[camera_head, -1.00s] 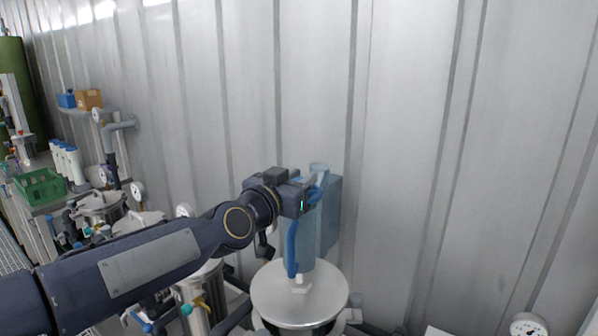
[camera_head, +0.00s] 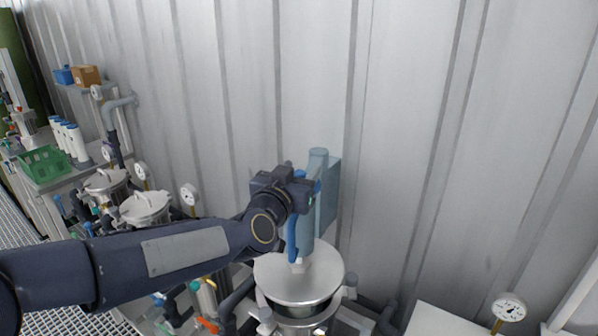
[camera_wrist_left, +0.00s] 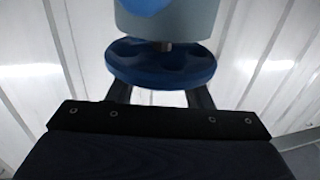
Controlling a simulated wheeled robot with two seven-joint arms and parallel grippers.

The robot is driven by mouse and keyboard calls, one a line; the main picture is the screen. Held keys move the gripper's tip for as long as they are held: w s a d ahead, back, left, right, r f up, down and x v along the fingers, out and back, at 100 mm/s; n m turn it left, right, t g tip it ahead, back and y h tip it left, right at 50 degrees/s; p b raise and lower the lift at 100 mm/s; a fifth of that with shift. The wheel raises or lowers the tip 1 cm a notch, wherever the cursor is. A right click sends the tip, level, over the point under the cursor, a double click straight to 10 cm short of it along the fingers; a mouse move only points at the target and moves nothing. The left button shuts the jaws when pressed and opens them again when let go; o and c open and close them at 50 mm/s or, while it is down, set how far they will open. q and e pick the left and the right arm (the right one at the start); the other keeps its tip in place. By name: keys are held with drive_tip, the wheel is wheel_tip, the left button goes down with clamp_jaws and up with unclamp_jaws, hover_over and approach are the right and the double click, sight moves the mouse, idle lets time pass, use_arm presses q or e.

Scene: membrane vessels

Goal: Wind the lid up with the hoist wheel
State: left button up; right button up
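The lid (camera_head: 298,272) is a round pale metal disc over a steel vessel (camera_head: 305,322) at the lower middle. A dark band shows between lid and vessel. A blue hooked arm (camera_head: 292,238) comes down to the lid's centre from a light blue hoist column (camera_head: 318,170). My left gripper (camera_head: 312,188) is at the upper part of the hoist. In the left wrist view the blue hoist wheel (camera_wrist_left: 160,68) is right before my left gripper (camera_wrist_left: 160,97). Its two fingers stand apart and reach to the wheel, which hides their tips. My right gripper is not in view.
Other lidded vessels (camera_head: 146,207) with gauges stand at the left. A bench there holds a green crate (camera_head: 45,165) and white bottles (camera_head: 75,142). A corrugated wall (camera_head: 420,130) closes off the back. A gauge (camera_head: 509,307) is at the lower right.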

use_arm(q)
drive_tip(key=shift+s+a, duration=0.15)
drive_tip(key=shift+s, duration=0.3)
drive_tip(key=b+v, duration=0.1)
drive_tip(key=v, duration=0.6)
drive_tip(key=s+a+f+n+g+y, duration=0.1)
drive_tip(key=s+a+f+n+g, duration=0.1)
drive_tip(key=s+a+f, duration=0.3)
drive_tip(key=s+a+f+n+g+y, duration=0.1)
drive_tip(key=s+a+f+g, duration=0.4)
drive_tip(key=s, duration=0.8)
drive_tip(key=s+a+f+n+g+y, duration=0.1)
drive_tip(key=s+a+f+n+g, duration=0.2)
drive_tip(key=s+a+f, duration=0.4)
wheel_tip(320, 180, down, 4)
drive_tip(key=shift+s+a+r+g, duration=0.2)
drive_tip(key=shift+s+g, duration=0.3)
drive_tip(key=shift+s, duration=0.6)
